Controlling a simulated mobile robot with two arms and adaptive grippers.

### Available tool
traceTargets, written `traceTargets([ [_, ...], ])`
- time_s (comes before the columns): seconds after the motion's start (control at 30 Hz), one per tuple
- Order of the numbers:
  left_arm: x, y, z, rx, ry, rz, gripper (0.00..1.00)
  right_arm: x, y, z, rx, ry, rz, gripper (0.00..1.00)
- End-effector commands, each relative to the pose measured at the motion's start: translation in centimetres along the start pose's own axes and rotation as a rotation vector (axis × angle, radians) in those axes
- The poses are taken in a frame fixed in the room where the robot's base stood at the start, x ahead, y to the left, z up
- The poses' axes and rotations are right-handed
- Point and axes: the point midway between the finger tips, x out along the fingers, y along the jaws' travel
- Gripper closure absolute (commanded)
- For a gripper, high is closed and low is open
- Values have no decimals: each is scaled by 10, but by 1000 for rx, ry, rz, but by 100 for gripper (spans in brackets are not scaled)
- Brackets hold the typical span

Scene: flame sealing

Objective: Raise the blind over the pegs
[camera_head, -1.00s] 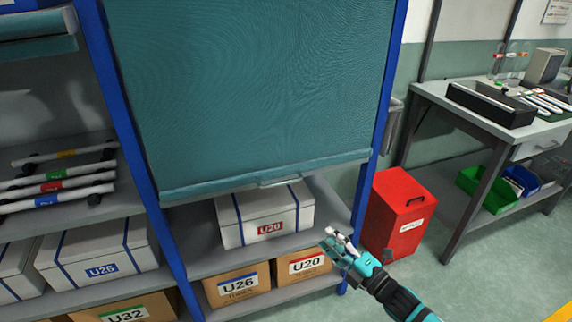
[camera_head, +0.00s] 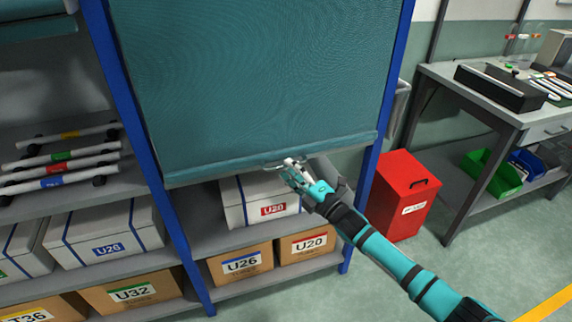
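The teal blind (camera_head: 250,85) hangs down over the upper part of the blue-framed shelf bay. Its bottom bar (camera_head: 220,170) ends just above the white U20 box, with a small handle (camera_head: 275,166) near the middle. My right gripper (camera_head: 291,168) is at this handle, its fingertips close to or touching it. I cannot tell whether the fingers are closed on it. The pegs are not visible; the blind covers the bay behind it. My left gripper is not in view.
A white U20 box (camera_head: 236,208) stands below the blind, with cardboard U26 (camera_head: 240,264) and U20 (camera_head: 304,246) boxes under it. A red bin (camera_head: 400,200) stands right of the bay. A workbench (camera_head: 470,92) is at the right.

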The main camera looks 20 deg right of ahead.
Motion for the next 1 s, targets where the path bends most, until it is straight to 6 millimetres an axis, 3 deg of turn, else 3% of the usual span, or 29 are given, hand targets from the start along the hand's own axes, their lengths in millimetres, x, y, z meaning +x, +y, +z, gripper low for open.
traceTargets([
  [0.2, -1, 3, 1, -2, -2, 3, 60, 22, 0, 0, 2, -1, 0, 66],
  [0.53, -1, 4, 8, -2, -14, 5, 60, 24, -1, 0, 2, -1, -1, 66],
  [0.8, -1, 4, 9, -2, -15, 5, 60, 24, -1, 0, 1, -1, -1, 100],
  [1.0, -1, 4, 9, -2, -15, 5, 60, 24, 0, 0, 2, -1, 0, 100],
])
